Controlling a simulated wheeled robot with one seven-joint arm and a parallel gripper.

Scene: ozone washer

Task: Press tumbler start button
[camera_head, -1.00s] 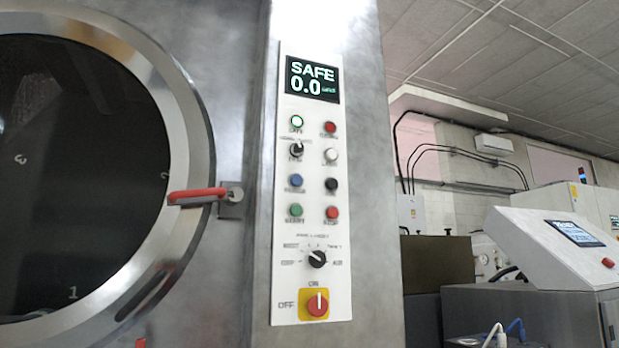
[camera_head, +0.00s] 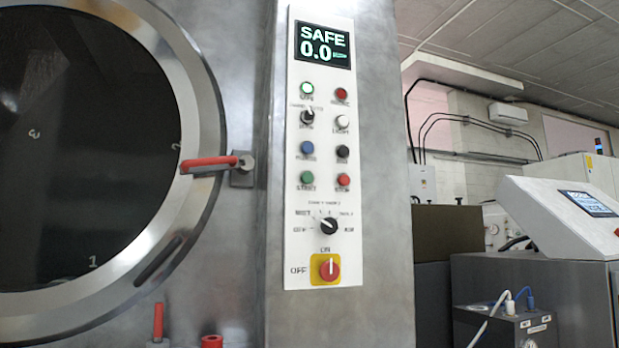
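The tumbler's white control panel (camera_head: 326,150) is upright on the metal front, right of the round door. The green start button (camera_head: 307,178) is in the left column, in the lowest row of buttons. The red stop button (camera_head: 344,180) is to its right, and the blue button (camera_head: 307,148) is above it. A lit green light (camera_head: 307,88) is near the top. The display (camera_head: 324,47) reads SAFE 0.0. My gripper is not in view.
The closed round door (camera_head: 205,130) has a red-handled latch (camera_head: 215,163) sticking out left of the panel. A red rotary switch (camera_head: 328,268) on yellow is at the panel bottom. More red handles (camera_head: 158,322) show below. A grey machine with a screen (camera_head: 565,220) stands at right.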

